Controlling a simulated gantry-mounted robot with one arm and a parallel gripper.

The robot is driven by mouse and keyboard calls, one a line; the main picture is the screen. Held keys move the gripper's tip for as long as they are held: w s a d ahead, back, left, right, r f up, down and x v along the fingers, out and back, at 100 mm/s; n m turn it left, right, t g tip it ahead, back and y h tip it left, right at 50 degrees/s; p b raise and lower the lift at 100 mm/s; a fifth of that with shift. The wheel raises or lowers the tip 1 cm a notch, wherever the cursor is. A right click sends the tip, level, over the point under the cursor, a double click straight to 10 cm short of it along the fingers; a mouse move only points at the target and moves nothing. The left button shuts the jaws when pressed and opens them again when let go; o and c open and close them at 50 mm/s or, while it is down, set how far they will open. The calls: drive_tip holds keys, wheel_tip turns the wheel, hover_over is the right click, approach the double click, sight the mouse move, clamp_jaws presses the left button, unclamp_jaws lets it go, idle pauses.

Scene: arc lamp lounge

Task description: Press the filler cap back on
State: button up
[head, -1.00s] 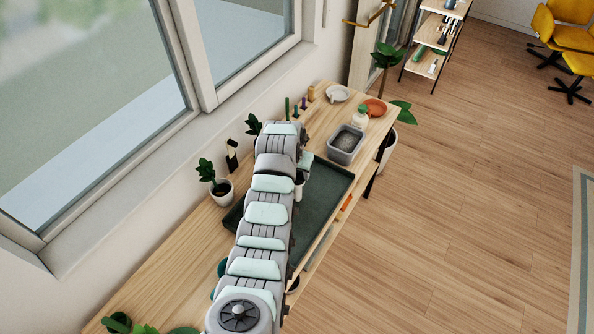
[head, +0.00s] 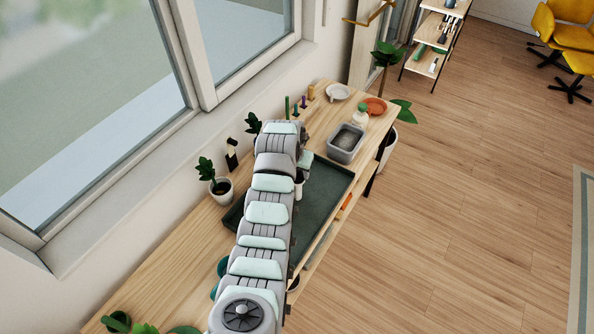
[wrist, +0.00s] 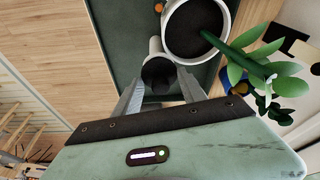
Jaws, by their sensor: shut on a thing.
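My gripper (wrist: 158,76) has its two fingers closed in on a dark round piece (wrist: 158,73) that looks like the filler cap. A white tube-like part (wrist: 155,45) shows just beyond it; I cannot tell whether the cap touches it or is seated. A white pot (wrist: 228,48) with dark soil and a leafy green plant (wrist: 262,68) stands close beside, to the right in the wrist view. In the head view my arm hides the fingers and the cap; a white piece (head: 299,187) shows beside the arm over the dark green tray (head: 325,190).
The tray lies on a wooden bench (head: 190,240) below a window. A grey tub (head: 346,144), a bottle with a green cap (head: 361,116), an orange saucer (head: 375,105) and a white dish (head: 338,92) stand at the far end. A potted plant (head: 221,187) stands left of my arm.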

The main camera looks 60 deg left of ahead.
drive_tip(key=shift+f+b, duration=0.3)
drive_tip(key=shift+f, duration=0.2)
idle(1.0)
idle(0.3)
drive_tip(key=o, duration=2)
drive_tip(key=shift+o, duration=0.2)
drive_tip(key=shift+r+p, duration=1.05)
drive_tip(key=shift+r, duration=2.5)
drive_tip(key=shift+c, duration=0.5)
clamp_jaws()
